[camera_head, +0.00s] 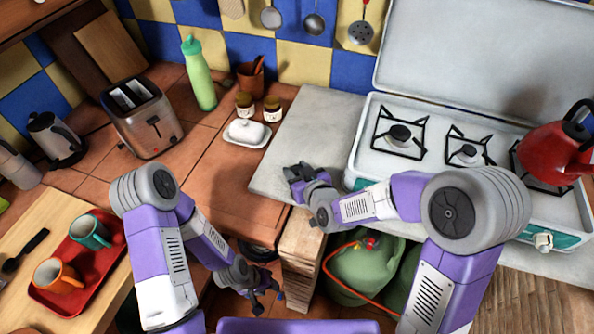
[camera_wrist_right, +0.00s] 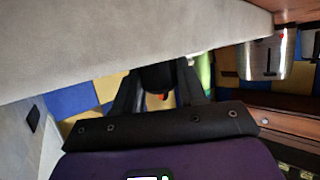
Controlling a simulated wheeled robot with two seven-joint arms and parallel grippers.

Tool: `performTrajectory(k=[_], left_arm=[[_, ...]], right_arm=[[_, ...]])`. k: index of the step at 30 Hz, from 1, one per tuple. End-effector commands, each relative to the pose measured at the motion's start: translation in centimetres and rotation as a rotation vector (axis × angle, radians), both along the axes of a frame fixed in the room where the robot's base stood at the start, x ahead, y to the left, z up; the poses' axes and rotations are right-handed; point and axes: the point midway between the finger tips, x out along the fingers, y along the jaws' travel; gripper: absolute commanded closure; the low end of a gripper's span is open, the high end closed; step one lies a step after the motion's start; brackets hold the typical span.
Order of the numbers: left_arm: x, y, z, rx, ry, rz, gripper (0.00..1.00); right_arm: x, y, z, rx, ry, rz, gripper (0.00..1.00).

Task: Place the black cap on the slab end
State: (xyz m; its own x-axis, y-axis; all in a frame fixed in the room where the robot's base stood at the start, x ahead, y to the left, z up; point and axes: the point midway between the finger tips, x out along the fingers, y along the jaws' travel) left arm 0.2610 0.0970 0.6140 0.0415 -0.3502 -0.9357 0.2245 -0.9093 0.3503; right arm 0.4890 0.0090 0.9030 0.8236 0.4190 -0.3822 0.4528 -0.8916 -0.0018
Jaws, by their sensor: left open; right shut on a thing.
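The grey slab (camera_head: 325,122) lies left of the stove. My right gripper (camera_head: 296,173) is over its left front part and is shut on the black cap. In the right wrist view the black cap (camera_wrist_right: 157,77) is a dark shape between the two fingers, close to the pale slab (camera_wrist_right: 120,35). Whether the cap touches the slab cannot be told. In the head view the cap is hard to tell from the dark fingers. My left gripper (camera_head: 263,296) is open, low in front of the counter, with nothing seen in it.
A white butter dish (camera_head: 247,132) and two small jars stand left of the slab on tiled counter. The stove (camera_head: 445,165) with a red kettle (camera_head: 553,150) is to the right. A green gas bottle (camera_head: 365,272) is below. A red tray (camera_head: 75,265) holds two mugs.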

Motion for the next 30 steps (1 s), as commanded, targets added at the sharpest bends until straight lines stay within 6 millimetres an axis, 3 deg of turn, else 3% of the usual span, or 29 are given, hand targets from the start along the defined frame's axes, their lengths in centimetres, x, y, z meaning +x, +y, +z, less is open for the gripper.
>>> performTrajectory(k=[2,3,7,19,28,30], left_arm=[[0.0,0.0,-0.4,0.0,0.0,0.0,0.57],[0.0,0.0,-0.3,0.0,0.0,0.0,0.57],[0.0,0.0,-0.2,0.0,0.0,0.0,0.57],[0.0,0.0,0.3,0.0,0.0,0.0,0.57],[0.0,0.0,1.3,0.0,0.0,0.0,0.57],[0.0,0.0,-0.4,0.0,-0.001,-0.001,0.57]], right_arm=[[0.0,0.0,-0.3,0.0,-0.001,0.0,0.88],[0.0,0.0,-0.2,0.0,0.0,0.0,0.53],[0.0,0.0,-0.2,0.0,0.0,0.0,0.34],[-0.1,0.0,0.3,0.0,0.0,0.0,0.34],[-5.2,-2.6,2.8,0.0,-0.002,0.0,0.34],[-5.1,-2.8,2.3,-0.003,-0.009,-0.004,0.34]])
